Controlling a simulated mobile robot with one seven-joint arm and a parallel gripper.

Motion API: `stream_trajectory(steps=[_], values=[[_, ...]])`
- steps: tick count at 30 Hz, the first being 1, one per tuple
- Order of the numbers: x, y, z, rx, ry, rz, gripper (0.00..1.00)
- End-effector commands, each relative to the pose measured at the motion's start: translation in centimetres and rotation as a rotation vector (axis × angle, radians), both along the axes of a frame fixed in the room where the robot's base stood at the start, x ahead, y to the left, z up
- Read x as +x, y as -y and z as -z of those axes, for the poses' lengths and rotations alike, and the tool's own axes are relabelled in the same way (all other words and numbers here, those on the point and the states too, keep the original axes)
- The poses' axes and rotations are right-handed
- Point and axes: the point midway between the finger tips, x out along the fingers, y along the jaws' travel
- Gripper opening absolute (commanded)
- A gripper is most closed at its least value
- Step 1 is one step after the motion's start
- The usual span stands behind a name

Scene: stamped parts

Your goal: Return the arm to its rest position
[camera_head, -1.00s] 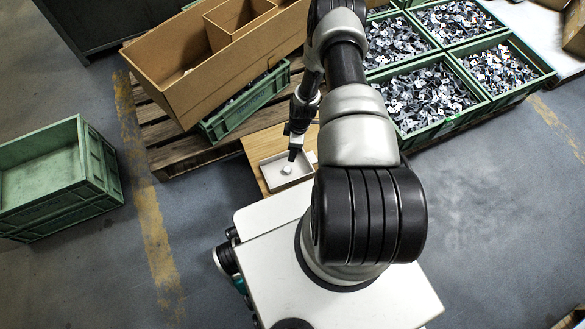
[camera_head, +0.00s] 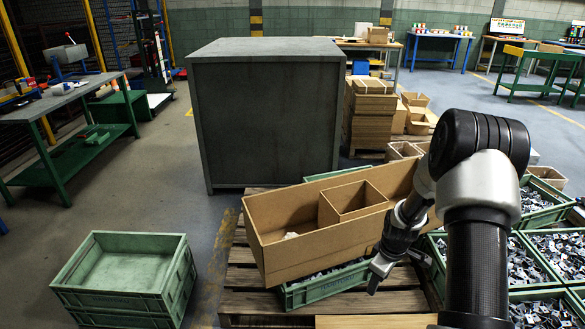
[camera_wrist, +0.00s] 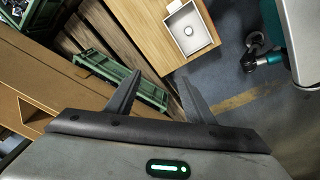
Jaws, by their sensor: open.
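My gripper (camera_head: 376,280) hangs from my bent arm, in front of the cardboard box in the head view. In the wrist view my gripper (camera_wrist: 160,98) shows its two fingers spread wide, with nothing between them. A small pale tray (camera_wrist: 185,32) with a small light item in it lies on a wooden board (camera_wrist: 150,30), apart from the fingers. In the head view only a strip of the board (camera_head: 375,322) shows at the bottom edge, and the tray is out of view.
A long cardboard box (camera_head: 330,245) lies tilted over a green crate (camera_head: 325,290) on a wooden pallet (camera_head: 240,300). Green crates of metal parts (camera_head: 545,250) stand at the right. Stacked green crates (camera_head: 130,275) stand at the left. A large grey cabinet (camera_head: 265,120) stands behind.

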Motion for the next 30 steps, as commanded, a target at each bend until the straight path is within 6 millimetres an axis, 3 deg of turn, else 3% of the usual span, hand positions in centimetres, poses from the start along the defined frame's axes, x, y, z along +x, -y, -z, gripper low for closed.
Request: stream_trajectory(steps=[1,6,11,15,24,30], values=[[0.3,-0.4,-3.2,-0.008,0.020,0.024,0.48],[-0.6,-1.8,-12.0,-0.013,0.063,0.130,0.48],[-2.8,-3.5,-19.4,-0.006,0.108,0.231,0.48],[-5.6,-5.1,-25.0,0.011,0.150,0.321,0.48],[-13.9,-8.3,-33.8,0.083,0.236,0.514,0.48],[-19.7,-10.0,-36.7,0.153,0.281,0.631,0.48]])
